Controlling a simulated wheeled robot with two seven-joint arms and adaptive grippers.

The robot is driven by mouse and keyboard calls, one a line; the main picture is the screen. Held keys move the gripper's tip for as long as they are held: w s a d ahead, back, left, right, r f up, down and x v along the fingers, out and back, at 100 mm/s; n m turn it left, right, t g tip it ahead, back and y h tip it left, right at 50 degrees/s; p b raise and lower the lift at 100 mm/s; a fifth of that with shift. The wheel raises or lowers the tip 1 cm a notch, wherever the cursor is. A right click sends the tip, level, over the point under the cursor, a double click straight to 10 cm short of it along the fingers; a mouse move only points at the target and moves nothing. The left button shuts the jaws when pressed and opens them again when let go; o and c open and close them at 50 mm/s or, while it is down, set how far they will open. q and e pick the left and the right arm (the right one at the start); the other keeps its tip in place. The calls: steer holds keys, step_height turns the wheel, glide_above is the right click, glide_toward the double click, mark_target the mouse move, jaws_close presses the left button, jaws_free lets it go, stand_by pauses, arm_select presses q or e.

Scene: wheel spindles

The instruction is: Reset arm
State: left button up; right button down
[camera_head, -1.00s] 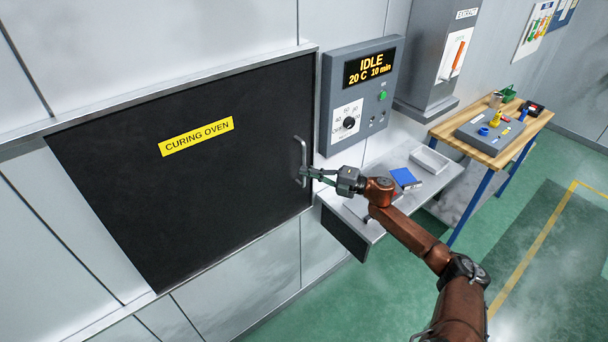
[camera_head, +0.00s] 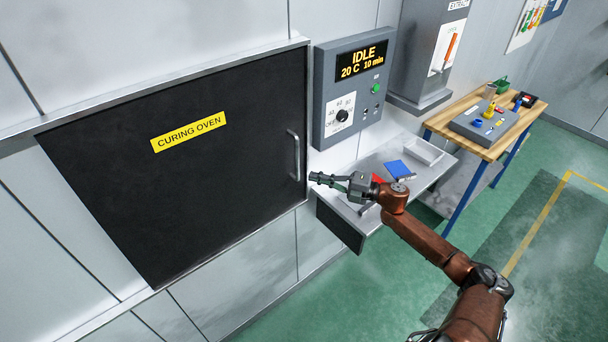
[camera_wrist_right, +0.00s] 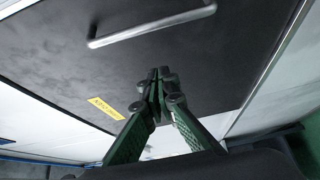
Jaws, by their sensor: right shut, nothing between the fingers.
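My right gripper (camera_head: 318,179) is shut and empty, just right of the oven door's handle (camera_head: 294,156) in the head view, with a small gap between them. In the wrist view its fingertips (camera_wrist_right: 160,76) are together below the handle (camera_wrist_right: 150,27). The black curing oven door (camera_head: 190,200) looks shut and carries a yellow label (camera_head: 188,132). My left gripper is not in view.
A control panel (camera_head: 352,88) reading IDLE is on the wall right of the door. Below it a grey shelf (camera_head: 365,220) holds a blue item (camera_head: 399,168) and a white tray (camera_head: 424,151), close to my right arm. A wooden table (camera_head: 487,153) stands farther right. Green floor is open at the lower right.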

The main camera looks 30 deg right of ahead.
steer(key=shift+v, duration=0.85)
steer(key=shift+a, duration=0.1)
